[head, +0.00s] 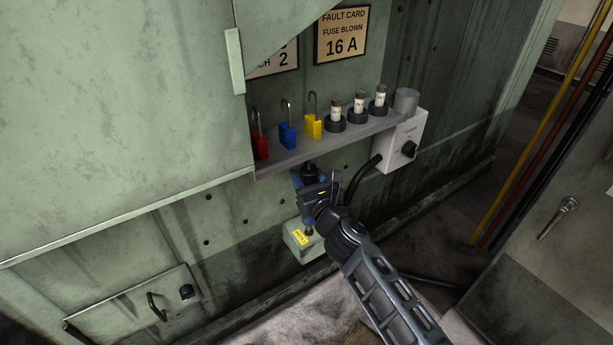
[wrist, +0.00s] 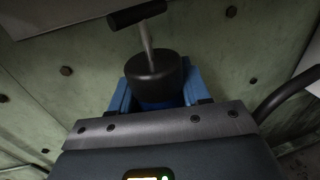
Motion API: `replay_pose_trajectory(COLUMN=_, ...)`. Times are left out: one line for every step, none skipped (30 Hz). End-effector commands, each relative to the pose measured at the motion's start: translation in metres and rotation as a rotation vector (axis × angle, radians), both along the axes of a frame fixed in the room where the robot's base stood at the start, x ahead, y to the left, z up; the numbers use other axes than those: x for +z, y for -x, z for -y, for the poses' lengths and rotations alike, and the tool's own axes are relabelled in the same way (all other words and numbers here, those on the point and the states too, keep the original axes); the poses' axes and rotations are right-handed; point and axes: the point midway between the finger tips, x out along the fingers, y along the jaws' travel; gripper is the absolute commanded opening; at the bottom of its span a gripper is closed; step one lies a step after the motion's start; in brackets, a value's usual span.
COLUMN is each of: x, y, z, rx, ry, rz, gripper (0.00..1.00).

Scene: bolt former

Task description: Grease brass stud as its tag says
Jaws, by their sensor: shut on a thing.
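My gripper (head: 313,190) is shut on a black-capped tool (wrist: 155,78) with a thin rod and a black T-handle (wrist: 137,14). The tool's black top shows just above the gripper in the head view (head: 309,171). Directly below is a small pale green box (head: 305,251) low on the wall, with a yellow tag (head: 299,238) whose writing is too small to read. A small reddish-brown tip (head: 309,231) shows between gripper and box; I cannot tell whether it is the stud or the tool's end. No clearly brass stud is visible.
A shelf (head: 330,138) above the gripper carries red, blue and yellow padlocks (head: 313,126) and several fuses (head: 359,103) in black holders. A grey switch box (head: 402,140) with a black knob and cable is at its right end. A hatch with a handle (head: 156,306) is lower left.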

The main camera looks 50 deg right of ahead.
Motion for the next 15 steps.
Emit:
replay_pose_trajectory(x=0.0013, y=-0.0004, z=0.0001, rx=0.000, ry=0.001, rz=0.002, gripper=0.00)
replay_pose_trajectory(x=0.0013, y=-0.0005, z=0.0000, rx=0.001, ry=0.001, rz=0.002, gripper=0.00)
replay_pose_trajectory(x=0.0011, y=-0.0005, z=0.0000, rx=0.001, ry=0.001, rz=0.002, gripper=0.00)
replay_pose_trajectory(x=0.0009, y=-0.0005, z=0.0000, rx=0.001, ry=0.001, rz=0.002, gripper=0.00)
replay_pose_trajectory(x=0.0006, y=-0.0005, z=0.0000, rx=0.001, ry=0.001, rz=0.003, gripper=0.00)
replay_pose_trajectory(x=0.0000, y=-0.0004, z=0.0000, rx=0.001, ry=0.001, rz=0.003, gripper=0.00)
replay_pose_trajectory(x=-0.0005, y=-0.0004, z=0.0000, rx=0.001, ry=0.001, rz=0.003, gripper=0.00)
replay_pose_trajectory(x=-0.0010, y=-0.0004, z=0.0000, rx=0.001, ry=0.001, rz=0.003, gripper=0.00)
replay_pose_trajectory(x=-0.0018, y=-0.0004, z=0.0000, rx=0.001, ry=0.001, rz=0.003, gripper=0.00)
replay_pose_trajectory(x=-0.0024, y=-0.0004, z=0.0000, rx=0.001, ry=0.001, rz=0.003, gripper=0.00)
replay_pose_trajectory(x=-0.0030, y=-0.0005, z=0.0000, rx=0.001, ry=0.001, rz=0.002, gripper=0.00)
replay_pose_trajectory(x=-0.0038, y=-0.0004, z=0.0001, rx=0.001, ry=0.001, rz=0.002, gripper=0.00)
replay_pose_trajectory(x=-0.0045, y=-0.0004, z=0.0001, rx=0.001, ry=0.001, rz=0.002, gripper=0.00)
replay_pose_trajectory(x=-0.0051, y=-0.0005, z=0.0000, rx=0.001, ry=0.001, rz=0.002, gripper=0.00)
replay_pose_trajectory(x=-0.0059, y=-0.0004, z=0.0000, rx=0.001, ry=0.001, rz=0.002, gripper=0.00)
